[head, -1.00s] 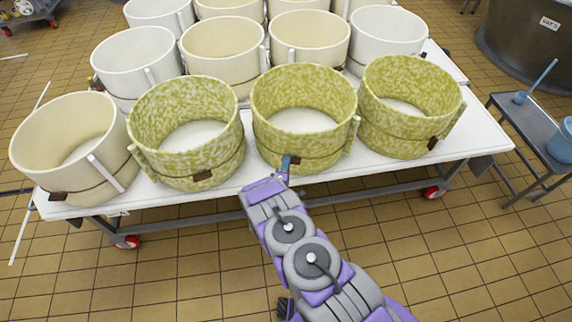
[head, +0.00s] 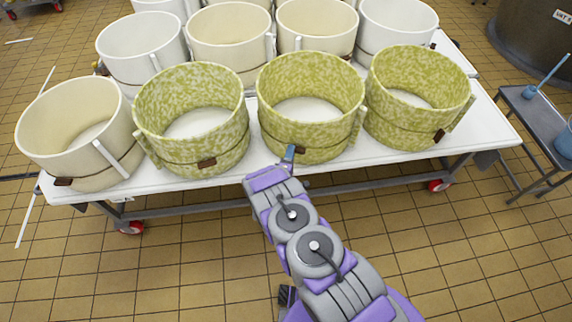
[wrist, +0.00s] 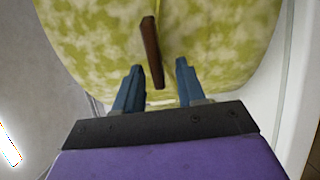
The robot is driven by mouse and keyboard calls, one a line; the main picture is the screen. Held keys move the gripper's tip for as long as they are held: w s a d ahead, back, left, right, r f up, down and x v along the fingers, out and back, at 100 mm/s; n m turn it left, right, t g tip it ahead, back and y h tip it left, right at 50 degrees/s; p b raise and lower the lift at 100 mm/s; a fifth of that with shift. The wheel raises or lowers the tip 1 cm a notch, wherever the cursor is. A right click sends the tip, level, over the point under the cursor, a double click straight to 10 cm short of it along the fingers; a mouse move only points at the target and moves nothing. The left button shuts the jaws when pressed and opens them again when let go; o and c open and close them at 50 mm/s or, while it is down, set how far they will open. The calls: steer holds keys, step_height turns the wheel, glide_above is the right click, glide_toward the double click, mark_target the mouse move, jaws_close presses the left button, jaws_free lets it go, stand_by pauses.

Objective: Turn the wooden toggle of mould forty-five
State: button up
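A green-speckled mould (head: 310,85), third from the left in the front row, stands upright on the white table. It fills the top of the wrist view (wrist: 95,40). Its brown wooden toggle (head: 300,149) sits low on the front of its wall. In the wrist view the toggle (wrist: 151,48) is a narrow, slightly tilted bar. My gripper (head: 289,153) is at this toggle. In the wrist view my gripper (wrist: 158,68) is open, with the toggle's lower end between its blue fingers and gaps on both sides. I can read no number on the mould.
Green-speckled moulds flank it at left (head: 190,90) and right (head: 417,75). A cream mould (head: 125,155) stands at far left, with more moulds behind. The white table (head: 480,130) has wheels below. A grey side table (head: 530,112) stands at right. The tiled floor in front is clear.

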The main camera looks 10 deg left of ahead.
steer(key=s+a+p, duration=0.2)
steer(key=s+p, duration=0.1)
steer(key=s, duration=1.4)
steer(key=shift+w, duration=0.1)
